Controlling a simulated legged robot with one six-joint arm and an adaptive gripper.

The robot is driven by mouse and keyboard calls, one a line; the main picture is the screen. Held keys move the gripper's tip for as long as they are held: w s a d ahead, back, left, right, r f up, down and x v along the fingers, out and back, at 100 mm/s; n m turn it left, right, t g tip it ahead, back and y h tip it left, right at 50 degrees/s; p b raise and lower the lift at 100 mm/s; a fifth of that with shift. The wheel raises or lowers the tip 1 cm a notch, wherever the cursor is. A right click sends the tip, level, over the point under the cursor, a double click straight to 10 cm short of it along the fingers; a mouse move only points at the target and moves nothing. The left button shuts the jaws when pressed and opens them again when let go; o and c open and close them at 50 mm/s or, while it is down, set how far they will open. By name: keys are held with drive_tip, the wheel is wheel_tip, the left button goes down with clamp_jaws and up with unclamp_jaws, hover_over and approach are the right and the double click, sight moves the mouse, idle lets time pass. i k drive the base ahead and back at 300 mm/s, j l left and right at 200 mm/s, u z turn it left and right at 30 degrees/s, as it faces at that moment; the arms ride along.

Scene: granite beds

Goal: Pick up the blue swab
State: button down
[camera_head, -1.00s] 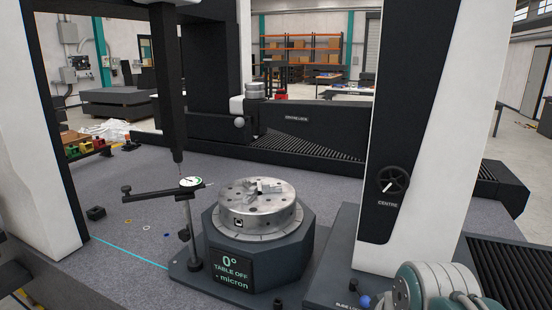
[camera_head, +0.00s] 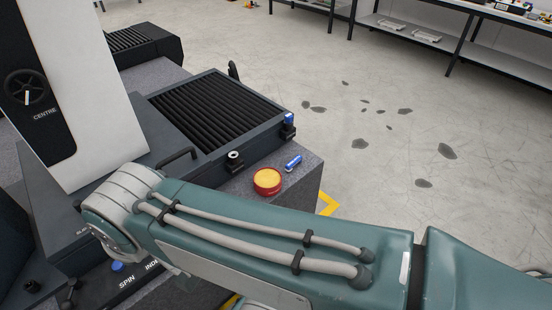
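A small blue cylinder with a pale end (camera_head: 293,163), which looks like the blue swab, lies on the grey granite corner (camera_head: 308,182) in the head view. It is just right of a round yellow-topped red tin or button (camera_head: 267,181) and apart from it. My green arm crosses the lower part of the view, in front of the granite. My gripper is out of view, so its state does not show.
A ribbed black bellows cover (camera_head: 215,110) stands behind the cylinder, with another blue piece (camera_head: 289,119) at its corner. A black handle (camera_head: 177,157) and a white column (camera_head: 85,90) are left. Open stained floor (camera_head: 400,150) and shelving (camera_head: 440,35) lie right.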

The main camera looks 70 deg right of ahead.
sight(298, 159)
drive_tip(key=k+l+z, duration=0.15)
drive_tip(key=k+z, duration=0.25)
drive_tip(key=k, duration=0.25)
drive_tip(key=j+z, duration=0.1)
drive_tip(key=z, duration=1.4)
drive_tip(key=j+z, duration=0.2)
drive_tip(key=j, duration=0.15)
drive_tip(key=k+j+z, duration=0.15)
drive_tip(key=j, duration=0.15)
drive_tip(key=u, duration=0.45)
drive_tip(key=i+l+u, duration=0.45)
drive_tip(key=l+u, duration=0.25)
drive_tip(key=l, duration=0.15)
drive_tip(key=i+l+u, duration=0.1)
drive_tip(key=l+u, duration=0.15)
drive_tip(key=i+l, duration=0.1)
drive_tip(key=l, duration=0.4)
drive_tip(key=i+l, duration=0.1)
drive_tip(key=l, duration=0.4)
drive_tip(key=i+l+u, duration=0.1)
drive_tip(key=l, duration=0.4)
